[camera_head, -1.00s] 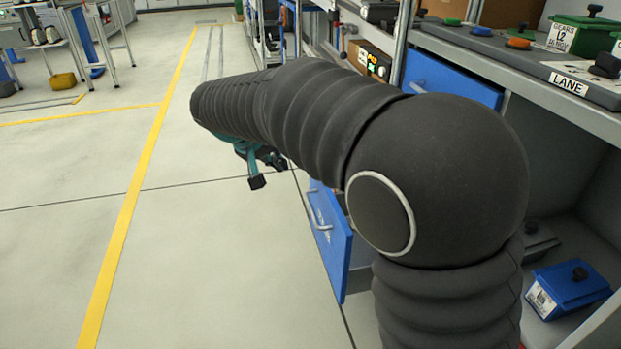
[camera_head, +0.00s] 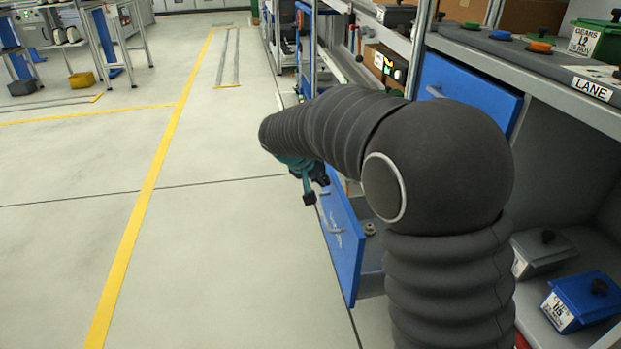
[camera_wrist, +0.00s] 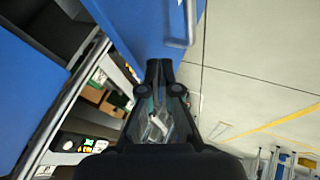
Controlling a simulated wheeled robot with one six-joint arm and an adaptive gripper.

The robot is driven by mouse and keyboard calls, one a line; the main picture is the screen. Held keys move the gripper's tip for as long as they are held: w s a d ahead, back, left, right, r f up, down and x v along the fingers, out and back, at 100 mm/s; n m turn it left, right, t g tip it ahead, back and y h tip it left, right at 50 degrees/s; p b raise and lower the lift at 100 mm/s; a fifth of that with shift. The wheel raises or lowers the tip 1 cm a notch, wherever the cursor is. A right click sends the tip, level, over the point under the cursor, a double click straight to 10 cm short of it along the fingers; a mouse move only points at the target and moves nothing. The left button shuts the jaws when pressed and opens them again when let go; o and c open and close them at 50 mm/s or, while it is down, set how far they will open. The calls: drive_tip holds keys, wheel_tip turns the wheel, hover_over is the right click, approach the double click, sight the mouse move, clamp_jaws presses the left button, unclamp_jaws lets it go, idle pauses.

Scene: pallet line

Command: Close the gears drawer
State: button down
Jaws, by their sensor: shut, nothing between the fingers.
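An open lower blue drawer (camera_head: 343,247) stands out from the bench beside my arm, its handle (camera_head: 330,222) on the front. A small round metal part (camera_head: 370,229) shows inside it. The marking on its front is not readable. My gripper (camera_head: 312,194) is shut and empty, near the top of that drawer front. In the wrist view my gripper (camera_wrist: 159,66) points at a blue panel (camera_wrist: 140,25) with a pale handle (camera_wrist: 190,20); I cannot tell whether they touch. My arm hides part of the drawer.
An upper blue drawer (camera_head: 470,92) sits under the bench top. A blue lidded box (camera_head: 578,303) and a grey lidded box (camera_head: 541,252) stand on the lower shelf at right. The floor (camera_head: 190,260) left of the drawer is clear.

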drive_tip(key=shift+d, duration=0.3)
drive_tip(key=w+d+b, duration=0.1)
drive_tip(key=w+d, duration=0.2)
drive_tip(key=d, duration=0.7)
drive_tip(key=w+d, duration=0.3)
drive_tip(key=d, duration=0.8)
drive_tip(key=shift+w+d+b, duration=0.15)
drive_tip(key=shift+d+b, duration=0.05)
drive_tip(key=shift+b, duration=0.15)
